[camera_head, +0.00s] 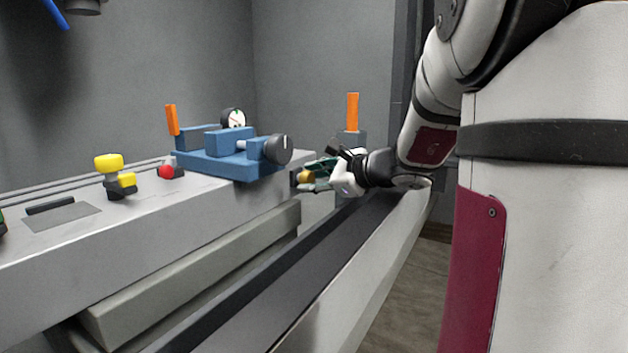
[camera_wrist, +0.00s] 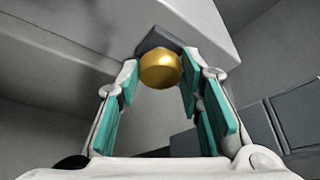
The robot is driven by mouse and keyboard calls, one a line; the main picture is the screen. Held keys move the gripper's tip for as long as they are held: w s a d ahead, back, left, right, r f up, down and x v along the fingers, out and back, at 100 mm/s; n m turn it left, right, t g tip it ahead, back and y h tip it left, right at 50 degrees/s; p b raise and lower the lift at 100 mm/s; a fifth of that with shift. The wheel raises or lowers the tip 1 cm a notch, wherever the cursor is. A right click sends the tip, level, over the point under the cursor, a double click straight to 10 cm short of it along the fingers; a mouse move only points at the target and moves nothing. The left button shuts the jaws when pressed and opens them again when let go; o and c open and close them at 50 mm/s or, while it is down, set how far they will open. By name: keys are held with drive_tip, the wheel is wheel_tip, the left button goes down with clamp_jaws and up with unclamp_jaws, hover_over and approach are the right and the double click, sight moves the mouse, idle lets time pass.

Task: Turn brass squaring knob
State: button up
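The brass knob (camera_wrist: 160,70) is a round gold-coloured ball on a dark mount (camera_wrist: 163,40) at the underside edge of the grey bench. In the head view the brass knob (camera_head: 305,176) shows small at the bench's right end. My gripper (camera_wrist: 158,75) has its two teal-padded fingers on either side of the knob, with the tips near its left and right sides. A gap seems to show beside the knob, but I cannot tell whether the pads touch it. In the head view my gripper (camera_head: 312,177) reaches left to the knob; its fingers are partly hidden.
The grey bench (camera_head: 60,250) carries a blue fixture (camera_head: 230,160) with a dark dial, a gauge and an orange handle. A red button (camera_head: 171,171) and a yellow knob (camera_head: 110,165) stand farther left. An orange lever (camera_head: 352,112) stands behind my gripper. A dark rail runs along the bench's front.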

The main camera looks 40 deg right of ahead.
drive_tip(key=o, duration=0.3)
drive_tip(key=shift+s, duration=0.1)
drive_tip(key=v, duration=1.1)
drive_tip(key=shift+s+r, duration=0.15)
drive_tip(key=shift+s, duration=0.2)
